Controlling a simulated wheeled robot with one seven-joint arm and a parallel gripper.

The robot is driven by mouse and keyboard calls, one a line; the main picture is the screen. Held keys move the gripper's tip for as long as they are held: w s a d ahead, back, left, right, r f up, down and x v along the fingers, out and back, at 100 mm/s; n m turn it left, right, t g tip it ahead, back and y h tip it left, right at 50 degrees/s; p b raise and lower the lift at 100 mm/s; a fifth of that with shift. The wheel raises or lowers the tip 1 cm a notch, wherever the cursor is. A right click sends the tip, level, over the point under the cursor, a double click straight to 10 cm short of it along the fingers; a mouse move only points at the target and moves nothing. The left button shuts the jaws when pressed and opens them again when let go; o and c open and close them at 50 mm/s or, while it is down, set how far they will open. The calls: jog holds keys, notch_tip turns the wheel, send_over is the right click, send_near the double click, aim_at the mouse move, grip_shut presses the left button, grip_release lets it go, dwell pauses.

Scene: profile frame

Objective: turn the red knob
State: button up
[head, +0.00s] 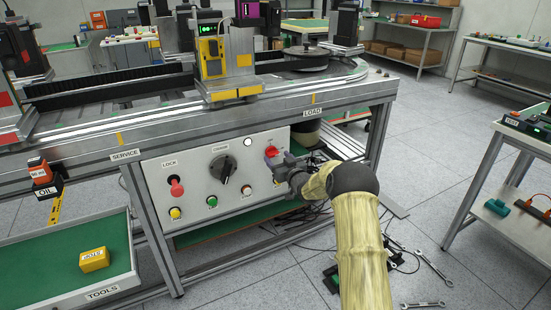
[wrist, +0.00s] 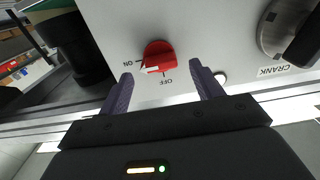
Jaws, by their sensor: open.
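My gripper (wrist: 161,69) is open, with one finger on each side of the knob in that view. The fingertips appear just short of the knob, and I see no contact. In the head view my gripper (head: 286,170) is in front of the panel, just right of and below the knob.
A black crank dial (head: 224,168) sits left of the knob, with a red-topped LOCK control (head: 176,187) farther left. Small coloured buttons (head: 212,201) line the panel's lower part. A table leg (head: 375,140) stands to the right. Cables and wrenches (head: 432,265) lie on the floor.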

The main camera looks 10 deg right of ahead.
aim_at(273, 153)
jog(key=shift+x, duration=1.4)
jog(key=c, duration=1)
